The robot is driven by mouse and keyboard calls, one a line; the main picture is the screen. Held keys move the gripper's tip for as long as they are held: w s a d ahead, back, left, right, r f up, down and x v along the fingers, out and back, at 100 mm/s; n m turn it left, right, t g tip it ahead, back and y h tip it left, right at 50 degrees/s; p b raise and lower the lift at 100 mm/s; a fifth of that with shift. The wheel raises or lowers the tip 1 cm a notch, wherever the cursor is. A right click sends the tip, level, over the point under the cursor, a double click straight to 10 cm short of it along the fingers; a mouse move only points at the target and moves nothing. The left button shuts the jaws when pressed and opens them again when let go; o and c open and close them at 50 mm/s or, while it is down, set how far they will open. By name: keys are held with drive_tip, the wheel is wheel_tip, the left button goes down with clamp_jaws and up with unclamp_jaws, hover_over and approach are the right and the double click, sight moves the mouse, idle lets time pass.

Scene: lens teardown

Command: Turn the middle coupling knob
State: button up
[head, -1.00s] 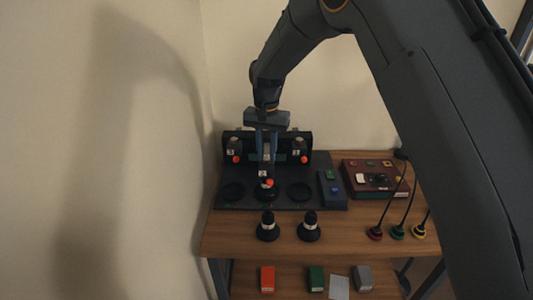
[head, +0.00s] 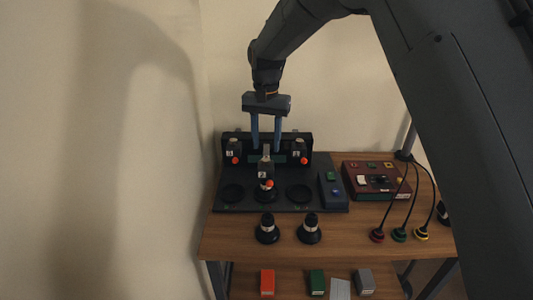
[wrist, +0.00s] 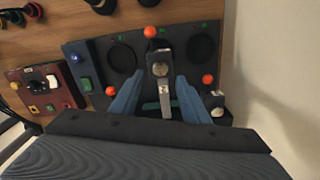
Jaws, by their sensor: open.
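The middle coupling unit (head: 265,171), a dark block with a pale label and a metal top, stands at the centre of the black fixture. It also shows in the wrist view (wrist: 160,69). An orange ball (head: 269,184) is on its front side, and this ball appears at the top in the wrist view (wrist: 150,32). My gripper (head: 266,149) is open and empty, its two blue fingers pointing down above and behind the middle unit. In the wrist view my gripper (wrist: 160,77) has one finger on each side of the unit, apart from it.
Two similar units with orange balls stand at the back left (head: 233,151) and back right (head: 300,151). Two black-and-white lens parts (head: 267,229) stand on the wooden table in front. A maroon box (head: 377,180) and hanging cables are at the right. A wall is close at left.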

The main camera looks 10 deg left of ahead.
sight(266, 158)
drive_tip(key=shift+r, duration=1.6)
drive_tip(key=s+d+f, duration=0.1)
drive_tip(key=s+d, duration=0.3)
drive_tip(key=d, duration=0.6)
drive_tip(key=s+d+f, duration=0.2)
drive_tip(key=s+d, duration=0.2)
drive_tip(key=d, duration=0.5)
drive_tip(key=s+d+f, duration=0.1)
drive_tip(key=s+d, duration=0.4)
drive_tip(key=d, duration=0.5)
drive_tip(key=s+d+f+t, duration=0.1)
drive_tip(key=s+d+f, duration=0.2)
drive_tip(key=s+d, duration=0.5)
drive_tip(key=s, duration=0.4)
drive_tip(key=shift+f, duration=0.3)
